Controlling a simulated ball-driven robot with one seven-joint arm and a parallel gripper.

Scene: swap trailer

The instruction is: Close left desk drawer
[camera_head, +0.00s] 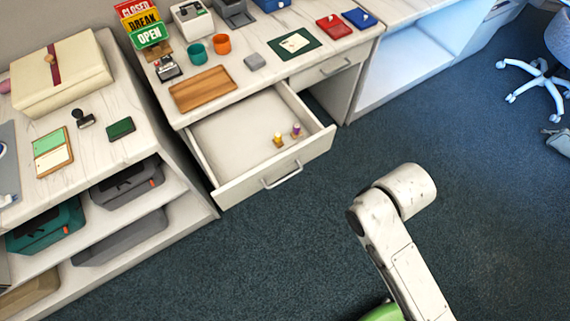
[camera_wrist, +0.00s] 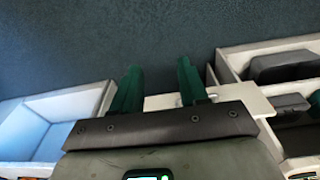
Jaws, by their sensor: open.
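The left desk drawer (camera_head: 242,190) is pulled well out of the white desk in the head view. Its front panel carries a metal bar handle (camera_head: 282,176). Two small items, one yellow (camera_head: 278,139) and one purple (camera_head: 296,130), stand inside near its front right corner. My gripper (camera_wrist: 158,88) shows in the wrist view with its two green fingers apart and nothing between them. It is outside the head view, where only part of my arm shows over the floor, right of the drawer and apart from it. Which desk part lies beyond the fingers is hard to tell.
The right desk drawer (camera_head: 318,76) is shut. A wooden tray (camera_head: 203,89), cups and stationery stand on the desktop. A shelf unit (camera_head: 195,211) with trays stands at left. Blue carpet before the drawer is clear. An office chair (camera_head: 537,82) stands far right.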

